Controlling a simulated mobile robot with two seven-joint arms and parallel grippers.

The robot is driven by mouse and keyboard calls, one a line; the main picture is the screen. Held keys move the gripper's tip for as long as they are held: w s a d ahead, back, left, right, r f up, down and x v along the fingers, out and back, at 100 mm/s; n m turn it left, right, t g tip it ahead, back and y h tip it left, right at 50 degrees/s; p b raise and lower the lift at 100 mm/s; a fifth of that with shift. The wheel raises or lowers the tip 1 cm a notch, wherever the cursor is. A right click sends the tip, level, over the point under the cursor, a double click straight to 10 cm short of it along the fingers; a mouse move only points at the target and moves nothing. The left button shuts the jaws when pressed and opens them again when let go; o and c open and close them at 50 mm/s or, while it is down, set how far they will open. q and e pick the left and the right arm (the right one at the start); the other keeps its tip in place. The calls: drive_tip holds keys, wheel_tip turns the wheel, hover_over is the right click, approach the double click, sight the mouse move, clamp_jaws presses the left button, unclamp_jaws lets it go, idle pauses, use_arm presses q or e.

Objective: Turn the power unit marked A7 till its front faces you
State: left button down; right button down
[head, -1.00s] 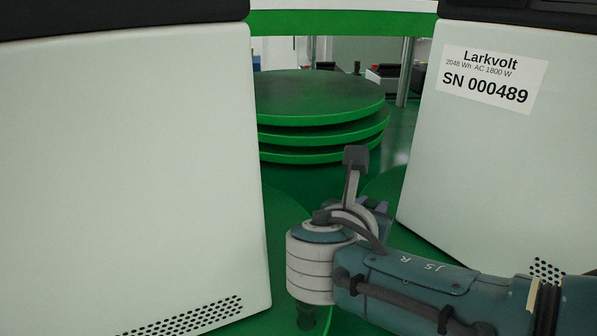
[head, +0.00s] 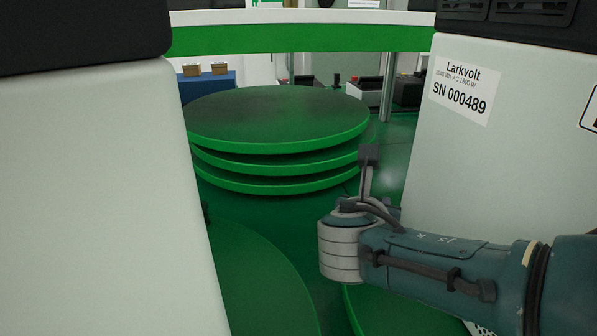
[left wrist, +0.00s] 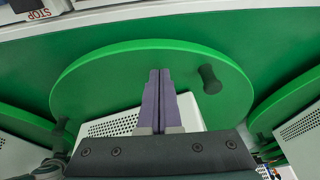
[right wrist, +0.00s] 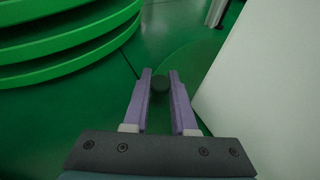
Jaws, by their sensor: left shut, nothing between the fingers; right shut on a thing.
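A white power unit (head: 90,200) with a dark top fills the left of the head view; its visible faces are blank. Another white unit (head: 450,170) stands at right, with a Larkvolt SN 000489 label (head: 462,90) and part of a framed marking at the picture's edge. No A7 is readable. My right gripper (right wrist: 160,82) is shut on a dark upright peg (right wrist: 160,85) at a green turntable (right wrist: 195,62). Its fingers are hidden in the head view. My left gripper (left wrist: 159,75) is shut and empty over a turntable (left wrist: 90,85) with a dark peg (left wrist: 210,79) and a perforated white unit (left wrist: 108,126).
A stack of green discs (head: 280,120) stands behind, between the units. A green-edged white counter (head: 300,35) crosses the back. Bare green floor shows in the gap.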

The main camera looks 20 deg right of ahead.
idle(0.3)
